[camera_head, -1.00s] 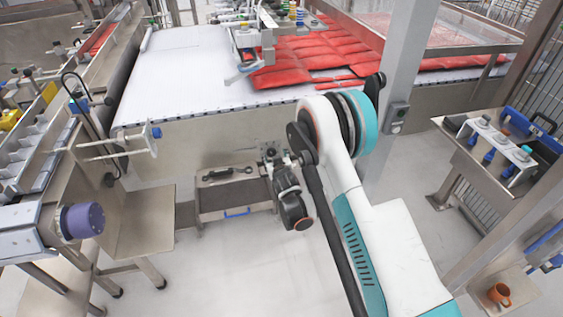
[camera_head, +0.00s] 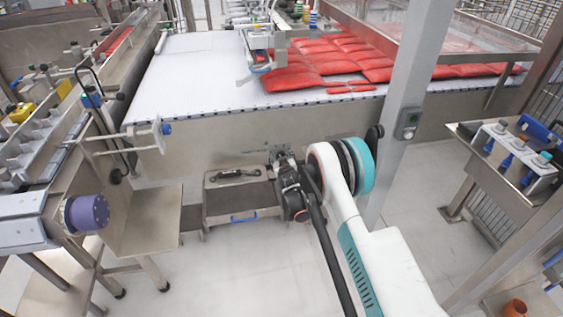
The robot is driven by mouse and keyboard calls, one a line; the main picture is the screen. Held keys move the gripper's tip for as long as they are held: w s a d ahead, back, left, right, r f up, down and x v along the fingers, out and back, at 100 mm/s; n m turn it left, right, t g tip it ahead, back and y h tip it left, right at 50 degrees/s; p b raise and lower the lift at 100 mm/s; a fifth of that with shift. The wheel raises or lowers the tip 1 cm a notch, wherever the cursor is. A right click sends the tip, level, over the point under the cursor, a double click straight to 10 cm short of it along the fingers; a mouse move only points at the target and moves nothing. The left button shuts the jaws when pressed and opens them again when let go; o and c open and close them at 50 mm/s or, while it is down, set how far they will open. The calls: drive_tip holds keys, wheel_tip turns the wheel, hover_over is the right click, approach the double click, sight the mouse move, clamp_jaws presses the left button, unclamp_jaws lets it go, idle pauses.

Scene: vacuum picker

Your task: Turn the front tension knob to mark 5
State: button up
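My gripper (camera_head: 284,158) is at the front side panel of the white conveyor (camera_head: 200,75), at the end of my white and teal arm. It is small and dark here, partly covered by my wrist, and I cannot tell whether its fingers are open or touching anything. Small dark markings (camera_head: 253,152) show on the panel just left of it. I cannot make out the tension knob or its mark 5; that spot of the panel is partly hidden by my gripper. A blue knob (camera_head: 166,129) sits on a rod bracket at the conveyor's left corner.
Red packs (camera_head: 330,62) lie on the belt. A steel post (camera_head: 408,95) rises right of my arm. A purple roller (camera_head: 87,212) is at left. Floor in front is clear.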

drive_tip(key=shift+x, duration=0.95)
drive_tip(key=c, duration=1.1)
drive_tip(key=shift+o, duration=0.2)
drive_tip(key=shift+d+m+g+y, duration=0.1)
drive_tip(key=shift+m+g+y, duration=0.1)
drive_tip(key=shift+m+y, duration=1.35)
drive_tip(key=shift+d+m+g+y, duration=0.15)
drive_tip(key=shift+m+y, duration=0.8)
drive_tip(key=shift+m, duration=1.1)
